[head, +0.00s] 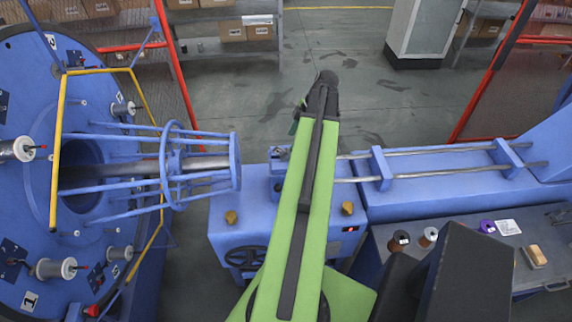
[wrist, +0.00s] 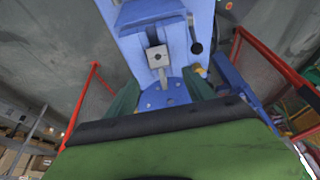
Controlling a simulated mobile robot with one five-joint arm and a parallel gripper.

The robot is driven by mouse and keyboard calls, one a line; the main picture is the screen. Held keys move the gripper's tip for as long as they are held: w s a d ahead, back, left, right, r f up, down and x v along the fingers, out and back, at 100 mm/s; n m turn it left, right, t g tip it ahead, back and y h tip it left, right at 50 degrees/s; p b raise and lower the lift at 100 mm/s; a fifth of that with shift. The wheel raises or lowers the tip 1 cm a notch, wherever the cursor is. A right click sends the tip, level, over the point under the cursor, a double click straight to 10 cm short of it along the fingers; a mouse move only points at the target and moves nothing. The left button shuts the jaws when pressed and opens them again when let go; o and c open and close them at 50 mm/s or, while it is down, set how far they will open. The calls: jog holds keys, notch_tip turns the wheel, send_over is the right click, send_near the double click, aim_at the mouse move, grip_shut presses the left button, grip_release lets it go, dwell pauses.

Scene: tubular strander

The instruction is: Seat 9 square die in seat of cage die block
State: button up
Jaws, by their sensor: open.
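A small grey square die (wrist: 157,56) with a dark round hole in its middle shows in the wrist view, against a blue block (wrist: 150,15). I cannot tell whether it sits inside a seat or only in front of the block. My gripper (wrist: 160,95) is open, its two dark green fingers spread left and right below the die, with a visible gap between the die and each finger. In the head view my gripper end (head: 320,92) points away, and my arm hides part of the blue block (head: 277,168) beside the cage.
A blue cage of rods (head: 172,165) joins the large blue disc (head: 110,90) on the left. Steel rails (head: 450,152) run to the right. Spools (head: 400,241) and a wooden-handled brush (head: 534,257) lie on the bench (head: 440,265). Open floor (head: 270,95) lies behind the machine.

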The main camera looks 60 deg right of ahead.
aim_at(285, 151)
jog(key=shift+w+a+f, duration=0.1)
jog(key=shift+w+f, duration=0.05)
jog(key=shift+f, duration=0.2)
jog(key=b+x, duration=0.4)
jog(key=x, duration=0.1)
jog(key=shift+w+a+f+b, duration=0.15)
jog(key=shift+w+a+b, duration=0.05)
jog(key=shift+b, duration=0.15)
grip_shut()
dwell(0.8)
